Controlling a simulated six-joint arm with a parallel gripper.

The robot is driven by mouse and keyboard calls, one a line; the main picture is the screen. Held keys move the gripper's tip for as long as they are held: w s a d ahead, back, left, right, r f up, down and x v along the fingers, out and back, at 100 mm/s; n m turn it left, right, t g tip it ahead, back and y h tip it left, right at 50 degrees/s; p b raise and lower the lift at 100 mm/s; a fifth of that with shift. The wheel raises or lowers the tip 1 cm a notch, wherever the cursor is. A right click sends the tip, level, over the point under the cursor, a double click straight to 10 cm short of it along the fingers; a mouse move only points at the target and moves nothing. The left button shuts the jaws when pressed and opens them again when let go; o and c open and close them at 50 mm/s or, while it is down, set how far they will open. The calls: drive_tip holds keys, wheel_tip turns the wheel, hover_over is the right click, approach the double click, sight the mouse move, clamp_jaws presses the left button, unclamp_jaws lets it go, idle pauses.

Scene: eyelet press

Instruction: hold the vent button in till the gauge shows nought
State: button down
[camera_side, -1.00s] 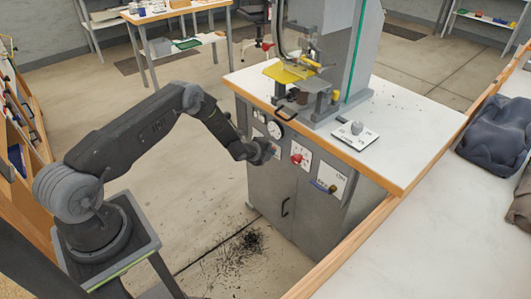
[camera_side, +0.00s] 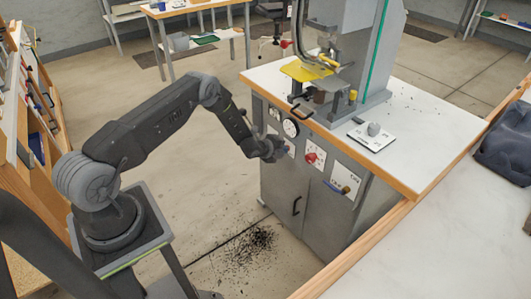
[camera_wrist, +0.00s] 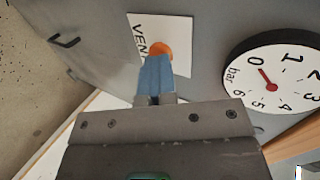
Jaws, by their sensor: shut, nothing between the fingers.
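The vent button (camera_wrist: 162,48) is orange and sits on a white plate (camera_wrist: 175,26) partly reading "VEN" in the wrist view. My gripper (camera_wrist: 157,66) is shut and empty, its blue fingertips over the button's lower part. They look to be at or against it; how far in the button is cannot be seen. The round white gauge (camera_wrist: 296,70) is right of the button, its red needle pointing at or very near 0. In the side view the gauge (camera_side: 290,127) is on the cabinet front, and my gripper (camera_side: 275,151) hides the button.
The grey cabinet (camera_side: 280,180) carries a red knob (camera_side: 311,157) and a brass-coloured fitting (camera_side: 346,189) right of my gripper. A dark handle (camera_side: 301,110) juts out above. Dark scraps (camera_side: 248,245) lie on the floor. The space left of the cabinet is open.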

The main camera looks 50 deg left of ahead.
drive_tip(key=s+f+v, duration=0.1)
drive_tip(key=v, duration=1.1)
drive_tip(key=shift+s+f, duration=0.25)
drive_tip(key=shift+f, duration=0.05)
drive_tip(key=s+d+r+n+g+y, duration=0.15)
drive_tip(key=d+r+n, duration=0.25)
drive_tip(key=r, duration=0.9)
drive_tip(key=s+d+r+n+g, duration=0.1)
drive_tip(key=d+r+n+g, duration=0.2)
drive_tip(key=r, duration=1)
drive_tip(key=s+d+r+n, duration=0.3)
drive_tip(key=s+d+r, duration=0.1)
drive_tip(key=s, duration=0.4)
drive_tip(key=s+d+r+n+g+h, duration=0.1)
drive_tip(key=s+d+r+n, duration=0.2)
drive_tip(key=s, duration=0.5)
drive_tip(key=s+d+r+n+g+h, duration=0.1)
drive_tip(key=s+d+r+n, duration=0.3)
drive_tip(key=s, duration=0.4)
drive_tip(key=shift+s+d+r, duration=0.3)
drive_tip(key=shift+d+r, duration=0.05)
drive_tip(key=shift+d, duration=0.35)
